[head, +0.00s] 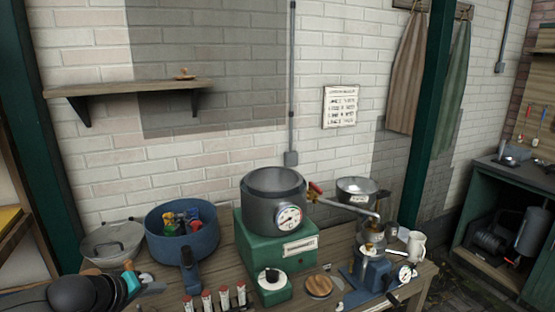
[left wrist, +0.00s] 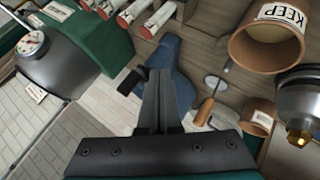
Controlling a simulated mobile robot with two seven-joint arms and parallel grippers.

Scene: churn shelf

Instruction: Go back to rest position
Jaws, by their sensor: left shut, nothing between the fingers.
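My left gripper (head: 152,288) is low at the left of the head view, at the bench's front left, in front of the grey lidded pan and left of the blue pot's handle. In the left wrist view its fingers (left wrist: 163,75) are together with nothing between them. A blue handle-like shape (left wrist: 165,55) lies just beyond the fingertips; I cannot tell whether they touch it. My right gripper does not show in either view.
The wooden bench (head: 215,285) holds a blue pot (head: 183,245) with coloured items, a grey gauge pot (head: 272,205) on a green base, and several red-capped tubes (head: 207,300). A wall shelf (head: 130,88) hangs above left. The space above the bench's left is clear.

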